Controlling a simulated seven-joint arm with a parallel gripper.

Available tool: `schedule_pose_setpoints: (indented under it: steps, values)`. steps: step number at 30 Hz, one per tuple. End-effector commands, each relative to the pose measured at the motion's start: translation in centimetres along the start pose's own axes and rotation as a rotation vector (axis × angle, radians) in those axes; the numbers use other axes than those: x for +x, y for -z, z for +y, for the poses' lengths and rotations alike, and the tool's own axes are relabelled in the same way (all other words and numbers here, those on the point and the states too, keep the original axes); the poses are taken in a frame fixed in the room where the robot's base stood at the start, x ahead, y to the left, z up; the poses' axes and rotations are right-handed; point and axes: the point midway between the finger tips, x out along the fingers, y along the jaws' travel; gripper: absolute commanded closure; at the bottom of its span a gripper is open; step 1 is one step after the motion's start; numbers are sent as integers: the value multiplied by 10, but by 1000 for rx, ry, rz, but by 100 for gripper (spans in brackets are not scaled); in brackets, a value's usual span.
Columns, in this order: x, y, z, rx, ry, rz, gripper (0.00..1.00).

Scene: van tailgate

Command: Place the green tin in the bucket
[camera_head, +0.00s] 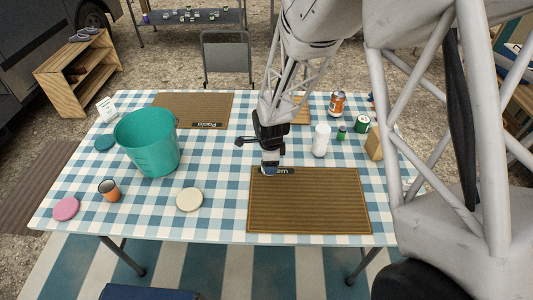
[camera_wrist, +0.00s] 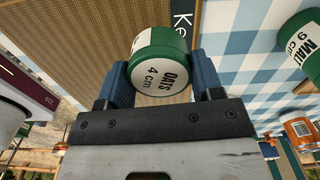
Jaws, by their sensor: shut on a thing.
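My gripper (camera_head: 270,166) is shut on a green tin (camera_wrist: 152,45) with a white label reading "OATS 4 cm". In the wrist view the tin sits between the two blue fingers, with its lettered face towards the camera. In the head view my gripper is over the middle of the table, near the back left corner of the front mat, and the tin is mostly hidden there. The teal bucket (camera_head: 147,143) stands upright and open at the table's left, apart from my gripper. Its inside bottom is hidden.
A white cylinder (camera_head: 321,140), a small green tin (camera_head: 342,133), a larger green tin (camera_head: 361,124) and an orange can (camera_head: 337,103) stand right of my gripper. An orange mug (camera_head: 109,190) and a cream disc (camera_head: 189,199) lie in front of the bucket. The front mat (camera_head: 308,205) is clear.

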Motion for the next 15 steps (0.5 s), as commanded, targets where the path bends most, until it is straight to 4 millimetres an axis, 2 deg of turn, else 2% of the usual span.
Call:
schedule_pose_setpoints:
  steps: [6,15]
  values:
    - [-2,5,22,0,0,0,68]
    - [-3,7,31,0,0,0,68]
